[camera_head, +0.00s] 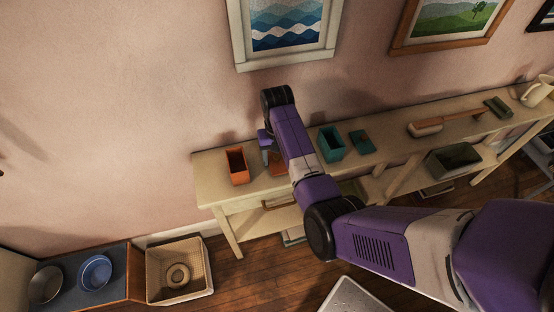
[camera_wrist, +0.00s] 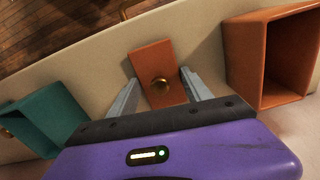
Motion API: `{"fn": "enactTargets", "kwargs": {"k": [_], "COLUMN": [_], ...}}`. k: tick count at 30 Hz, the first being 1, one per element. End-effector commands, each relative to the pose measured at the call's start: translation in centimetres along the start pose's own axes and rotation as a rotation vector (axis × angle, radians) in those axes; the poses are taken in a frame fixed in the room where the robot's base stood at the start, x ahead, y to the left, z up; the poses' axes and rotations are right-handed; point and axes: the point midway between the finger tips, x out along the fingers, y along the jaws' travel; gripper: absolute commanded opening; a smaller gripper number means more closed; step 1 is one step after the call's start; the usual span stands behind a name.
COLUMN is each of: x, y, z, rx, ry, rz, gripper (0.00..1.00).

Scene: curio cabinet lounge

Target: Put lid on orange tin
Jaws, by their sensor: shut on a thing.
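The orange tin (camera_head: 237,167) stands open and upright at the left end of the long shelf table. In the wrist view the tin (camera_wrist: 262,55) is at the right, its open mouth facing the camera. The orange lid (camera_wrist: 150,62), a flat rectangle with a round brass knob, is between my fingers. My gripper (camera_wrist: 160,78) is shut on the lid, one finger on each side. In the head view the lid (camera_head: 277,169) shows partly behind my arm, just right of the tin. I cannot tell whether it touches the tabletop.
A teal tin (camera_head: 331,144) and its teal lid (camera_head: 361,141) are to the right on the table (camera_head: 215,155). Further right are a brush (camera_head: 427,129), a small green item (camera_head: 497,106) and a cream jug (camera_head: 537,92). The pink wall is close behind.

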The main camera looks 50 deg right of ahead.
Motion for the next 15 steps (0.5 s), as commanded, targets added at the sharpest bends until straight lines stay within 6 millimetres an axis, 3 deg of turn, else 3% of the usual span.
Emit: {"fn": "enactTargets", "kwargs": {"k": [8,15], "x": [-1.5,-6.4], "y": [0.0,-0.1], "z": [-0.1,-0.2], "rx": [0.000,0.000], "ry": [0.004,0.008], "rz": [-0.001,-0.002], "gripper": [0.18,0.18]}}
